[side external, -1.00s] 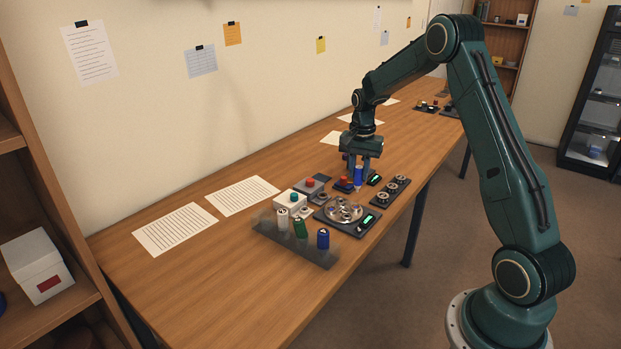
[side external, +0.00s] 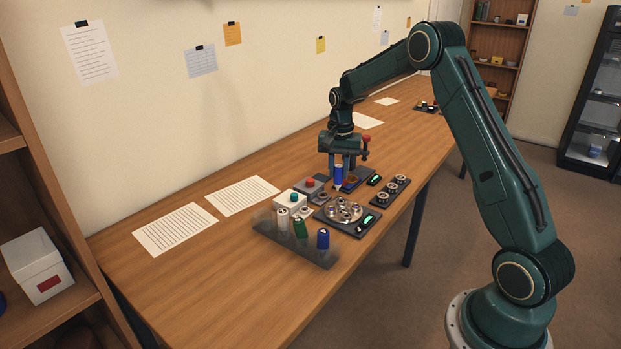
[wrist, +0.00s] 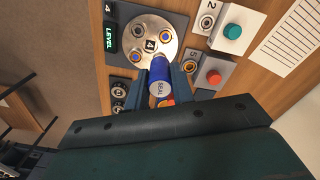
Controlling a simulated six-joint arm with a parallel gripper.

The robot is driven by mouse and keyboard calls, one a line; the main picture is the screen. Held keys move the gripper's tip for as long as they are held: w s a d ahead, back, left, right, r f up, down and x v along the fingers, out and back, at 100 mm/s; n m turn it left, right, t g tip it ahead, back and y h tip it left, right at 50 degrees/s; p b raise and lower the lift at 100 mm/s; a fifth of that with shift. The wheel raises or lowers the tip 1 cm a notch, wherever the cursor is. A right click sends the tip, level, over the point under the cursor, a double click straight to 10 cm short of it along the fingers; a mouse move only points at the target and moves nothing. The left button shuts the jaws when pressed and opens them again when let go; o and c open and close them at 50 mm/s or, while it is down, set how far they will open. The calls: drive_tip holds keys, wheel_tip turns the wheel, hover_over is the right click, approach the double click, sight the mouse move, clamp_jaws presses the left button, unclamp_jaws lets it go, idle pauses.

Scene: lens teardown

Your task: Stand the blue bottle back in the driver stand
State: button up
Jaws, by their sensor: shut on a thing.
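My gripper (side external: 340,172) is shut on a blue bottle (side external: 338,177), held upright above the table beside a dark station. In the wrist view the bottle's white end (wrist: 162,88) reads SEAL, between the two fingers (wrist: 165,75). The driver stand (side external: 296,245) is a translucent grey rack at the near front of the table. It holds a white-bodied item (side external: 283,220), a green one (side external: 300,228) and another blue one (side external: 323,239). The stand is to the right of and nearer than the paper sheets; it does not show in the wrist view.
A round metal turntable (side external: 343,210) with a green LEVEL display lies between gripper and stand. Boxes with a teal button (side external: 294,195) and a red button (side external: 310,183) stand to its left. A tray of rings (side external: 390,188) is to the right. The table's left part is clear apart from paper sheets.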

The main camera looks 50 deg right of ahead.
drive_tip(key=w+a+n, duration=0.3)
drive_tip(key=w+a, duration=0.3)
drive_tip(key=a, duration=0.3)
drive_tip(key=w+a+r+n, duration=0.1)
drive_tip(key=w+a+n, duration=0.3)
drive_tip(key=w+a, duration=0.2)
drive_tip(key=a, duration=0.2)
drive_tip(key=shift+a+r, duration=0.2)
drive_tip(key=shift+a, duration=0.15)
drive_tip(key=shift+f, duration=0.15)
drive_tip(key=shift+f, duration=2.1)
drive_tip(key=shift+f, duration=0.25)
drive_tip(key=shift+f, duration=0.35)
drive_tip(key=shift+f, duration=0.3)
drive_tip(key=shift+f, duration=0.75)
